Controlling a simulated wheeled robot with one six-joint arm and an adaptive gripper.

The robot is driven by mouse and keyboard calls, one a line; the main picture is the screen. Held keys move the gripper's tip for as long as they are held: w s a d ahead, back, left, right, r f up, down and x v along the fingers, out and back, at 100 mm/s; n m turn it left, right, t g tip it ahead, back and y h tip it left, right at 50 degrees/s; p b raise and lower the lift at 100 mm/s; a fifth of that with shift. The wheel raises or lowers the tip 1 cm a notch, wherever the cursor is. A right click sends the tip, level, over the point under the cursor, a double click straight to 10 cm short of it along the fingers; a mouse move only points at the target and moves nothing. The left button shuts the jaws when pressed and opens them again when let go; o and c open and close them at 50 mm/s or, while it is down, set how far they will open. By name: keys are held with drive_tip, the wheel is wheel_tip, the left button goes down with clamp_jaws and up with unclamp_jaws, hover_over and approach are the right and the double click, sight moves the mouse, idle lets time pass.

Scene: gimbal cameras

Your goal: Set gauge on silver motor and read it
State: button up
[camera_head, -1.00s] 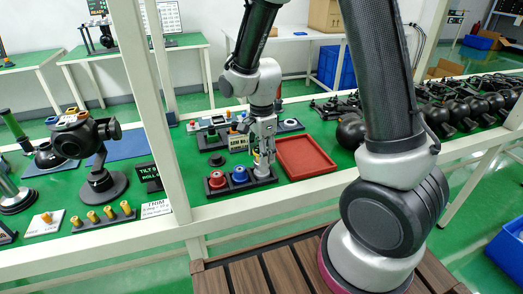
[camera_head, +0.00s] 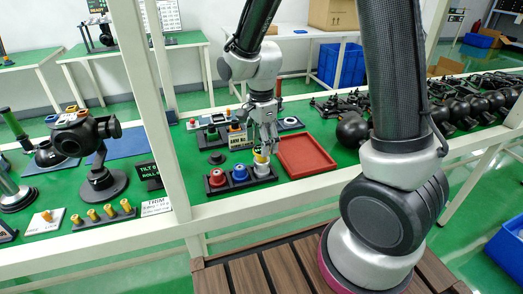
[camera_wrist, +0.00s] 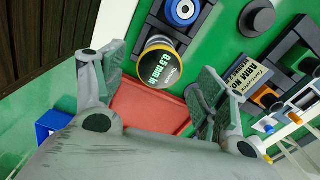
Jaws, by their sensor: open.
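The gauge (camera_head: 261,156), with a yellow rim and a dark face, sits upright on top of the silver motor (camera_head: 262,170) in the right place of the black rack. In the wrist view the gauge (camera_wrist: 160,64) shows a face marked "0.5 mm N", with the end of the text unclear. The red motor (camera_head: 217,178) and the blue motor (camera_head: 240,174) stand to its left in the same rack. My gripper (camera_head: 267,146) is open just above the gauge. In the wrist view its fingers (camera_wrist: 158,88) are spread wide, with nothing between their tips.
An empty red tray (camera_head: 305,156) lies right of the rack. A box with a yellow label (camera_head: 238,139) stands behind it. Several black gimbal cameras (camera_head: 455,109) fill the bench at right. A white post (camera_head: 160,110) rises left of the rack.

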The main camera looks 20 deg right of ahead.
wheel_tip(320, 180, up, 8)
drive_tip(key=shift+f, duration=0.1)
idle(0.5)
drive_tip(key=s+d+r+n+t, duration=0.2)
drive_tip(key=s+d+r+n, duration=0.4)
drive_tip(key=s+d+n, duration=0.1)
drive_tip(key=s+d+r+n+t, duration=0.2)
drive_tip(key=s+d+r+n, duration=0.4)
drive_tip(key=s, duration=0.6)
drive_tip(key=d+n, duration=0.2)
drive_tip(key=shift+r+n, duration=0.2)
drive_tip(key=shift+n, duration=0.2)
